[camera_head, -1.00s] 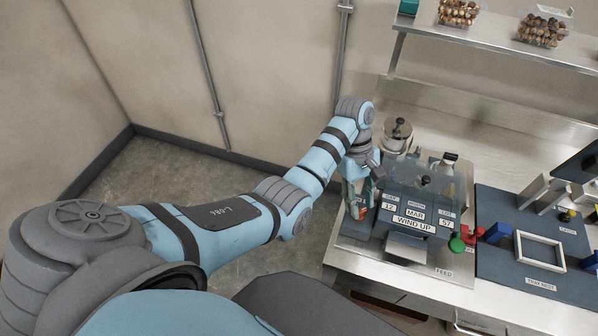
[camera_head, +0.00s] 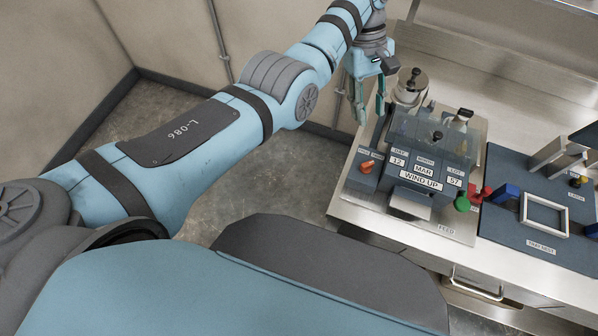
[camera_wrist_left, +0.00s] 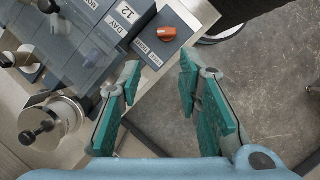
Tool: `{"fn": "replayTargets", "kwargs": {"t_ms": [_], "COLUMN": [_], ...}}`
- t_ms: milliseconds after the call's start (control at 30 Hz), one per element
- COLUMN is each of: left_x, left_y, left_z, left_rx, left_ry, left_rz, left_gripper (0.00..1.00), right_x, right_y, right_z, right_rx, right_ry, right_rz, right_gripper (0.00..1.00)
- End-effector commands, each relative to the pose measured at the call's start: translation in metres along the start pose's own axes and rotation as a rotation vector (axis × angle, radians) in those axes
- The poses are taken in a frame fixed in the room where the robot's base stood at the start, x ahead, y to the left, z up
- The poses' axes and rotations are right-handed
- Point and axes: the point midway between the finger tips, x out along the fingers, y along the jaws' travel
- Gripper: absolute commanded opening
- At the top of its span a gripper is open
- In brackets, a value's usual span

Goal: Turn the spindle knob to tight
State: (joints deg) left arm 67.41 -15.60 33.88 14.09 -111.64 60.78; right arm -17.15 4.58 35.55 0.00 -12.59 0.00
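The orange spindle knob (camera_head: 367,167) sits on a small dark panel at the left end of the date-stamping machine (camera_head: 440,135). My left gripper (camera_head: 369,115) is above and beyond the knob, near the machine's back left corner. In the left wrist view its green-padded fingers (camera_wrist_left: 160,78) are apart with nothing between them. My right gripper is not in view.
A metal canister with a black knob (camera_head: 411,85) stands behind the machine. A green ball knob (camera_head: 462,203) and a red part (camera_head: 482,194) are at its right. A tray nest with a white frame (camera_head: 544,218) lies further right. Open floor is left of the bench.

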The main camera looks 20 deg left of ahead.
Motion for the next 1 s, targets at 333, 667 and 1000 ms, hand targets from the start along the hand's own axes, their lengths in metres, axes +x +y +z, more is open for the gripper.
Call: {"fn": "replayTargets", "kwargs": {"t_ms": [333, 667, 1000], "left_x": [0.052, 0.119, 0.188], "left_y": [0.014, 0.020, -0.008], "left_z": [-0.053, -0.129, -0.197], "left_rx": [0.112, 0.306, 0.506], "left_ry": [0.114, 0.361, 0.652], "left_rz": [0.146, 0.288, 0.314], "left_gripper": [0.32, 0.32, 0.32], "right_x": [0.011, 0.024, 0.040], "right_y": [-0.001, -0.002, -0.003], "right_z": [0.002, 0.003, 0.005], "right_rx": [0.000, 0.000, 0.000], "right_ry": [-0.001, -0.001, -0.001], "right_rz": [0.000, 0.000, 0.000], "right_gripper": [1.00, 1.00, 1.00]}}
